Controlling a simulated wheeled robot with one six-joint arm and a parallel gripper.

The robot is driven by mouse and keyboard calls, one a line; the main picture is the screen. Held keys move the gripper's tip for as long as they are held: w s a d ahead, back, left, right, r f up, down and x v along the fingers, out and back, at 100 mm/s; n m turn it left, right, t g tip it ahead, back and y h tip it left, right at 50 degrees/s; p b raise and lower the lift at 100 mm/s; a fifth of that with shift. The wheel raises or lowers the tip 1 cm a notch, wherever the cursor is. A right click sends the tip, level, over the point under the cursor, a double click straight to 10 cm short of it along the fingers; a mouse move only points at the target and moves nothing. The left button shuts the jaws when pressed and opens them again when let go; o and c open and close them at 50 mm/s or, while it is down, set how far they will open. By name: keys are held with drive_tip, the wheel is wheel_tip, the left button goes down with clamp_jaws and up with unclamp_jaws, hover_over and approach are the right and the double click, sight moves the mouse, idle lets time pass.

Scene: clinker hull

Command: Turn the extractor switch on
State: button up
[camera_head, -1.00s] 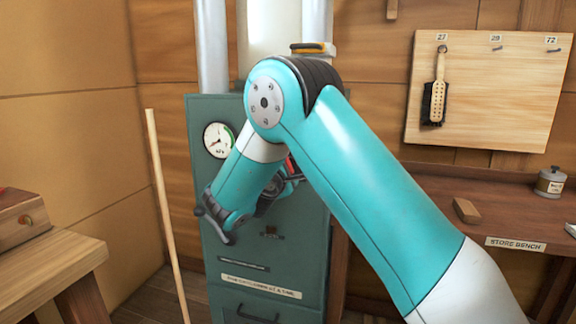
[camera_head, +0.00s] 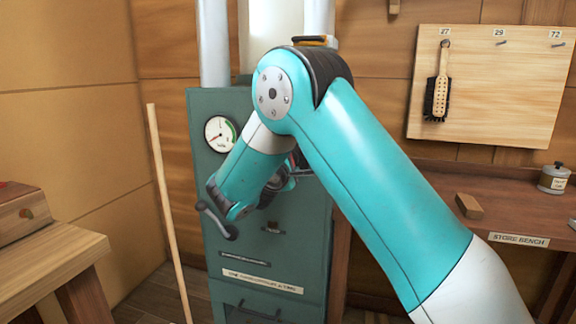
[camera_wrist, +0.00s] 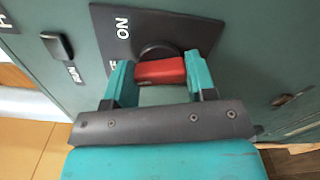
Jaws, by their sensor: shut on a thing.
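The extractor switch shows in the wrist view as a red handle (camera_wrist: 160,71) on a round dark hub, on a dark plate (camera_wrist: 200,30) with the word ON. A second label beside my left finger is mostly covered. My gripper (camera_wrist: 159,78) has its two teal fingers on either side of the red handle and is shut on it. The handle lies across the picture, and the ON label is above and left of it. In the head view my own arm hides the gripper and nearly all of the switch on the green cabinet (camera_head: 310,230).
A round gauge (camera_head: 220,134) is on the cabinet's upper left. A wooden pole (camera_head: 168,215) leans in front at the left. A small lever (camera_wrist: 57,45) sits beside the plate, and a dark latch (camera_wrist: 284,99) is to the right. The store bench (camera_head: 519,240) is at the right.

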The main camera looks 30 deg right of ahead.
drive_tip(key=shift+f+m+b, duration=0.15)
drive_tip(key=shift+m+b, duration=5.05)
drive_tip(key=shift+b, duration=0.1)
drive_tip(key=shift+a, duration=0.1)
drive_tip(key=o, duration=0.9)
drive_tip(key=shift+o, duration=0.2)
